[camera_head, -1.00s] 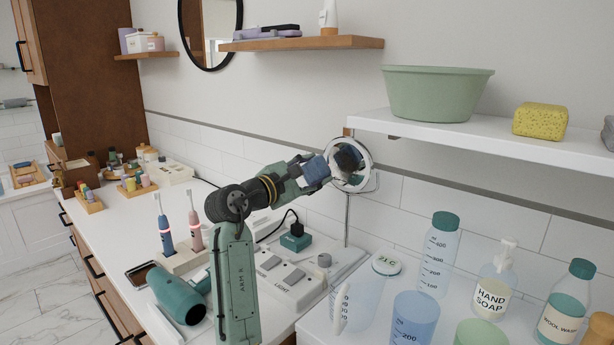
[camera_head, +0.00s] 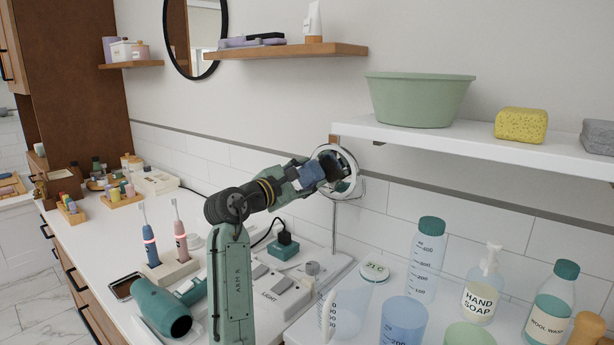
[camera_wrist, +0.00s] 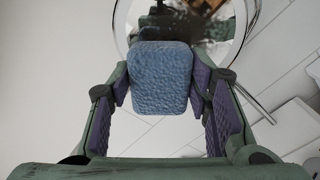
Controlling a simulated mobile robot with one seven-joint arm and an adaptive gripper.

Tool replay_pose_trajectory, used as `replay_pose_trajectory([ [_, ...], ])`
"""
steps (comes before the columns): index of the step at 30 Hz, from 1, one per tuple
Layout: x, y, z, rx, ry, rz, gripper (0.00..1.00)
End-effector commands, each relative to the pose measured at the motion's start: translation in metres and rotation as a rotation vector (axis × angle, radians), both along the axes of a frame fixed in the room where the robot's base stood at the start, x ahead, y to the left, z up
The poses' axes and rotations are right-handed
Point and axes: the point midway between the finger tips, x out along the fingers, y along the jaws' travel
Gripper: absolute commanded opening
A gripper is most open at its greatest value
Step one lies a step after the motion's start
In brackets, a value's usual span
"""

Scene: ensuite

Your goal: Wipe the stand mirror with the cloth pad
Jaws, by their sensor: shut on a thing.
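The stand mirror (camera_head: 347,166) is round with a pale rim, on a thin metal stand in front of the white tiles. In the wrist view the mirror (camera_wrist: 226,52) fills the top middle, with dark smudges and reflections on its glass. My gripper (camera_head: 314,178) is right at the mirror's face. It is shut on the blue cloth pad (camera_wrist: 160,78), which sits between the purple-lined fingers. The pad overlaps the mirror's lower part in the wrist view; I cannot tell whether it touches the glass. In the head view the pad (camera_head: 312,180) is partly hidden by the fingers.
A white shelf (camera_head: 460,147) with a green basin (camera_head: 418,100) and a yellow sponge (camera_head: 521,125) is right of the mirror. Below stand several bottles, including hand soap (camera_head: 480,298).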

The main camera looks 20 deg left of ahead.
Motion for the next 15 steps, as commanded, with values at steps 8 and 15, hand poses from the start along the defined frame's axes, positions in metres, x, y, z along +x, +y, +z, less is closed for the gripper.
replay_pose_trajectory([
  [8, 0.0036, -0.0010, 0.0007, -0.001, 0.000, 0.000, 0.23],
  [15, 0.0082, -0.0026, 0.0009, 0.000, -0.001, 0.001, 0.23],
])
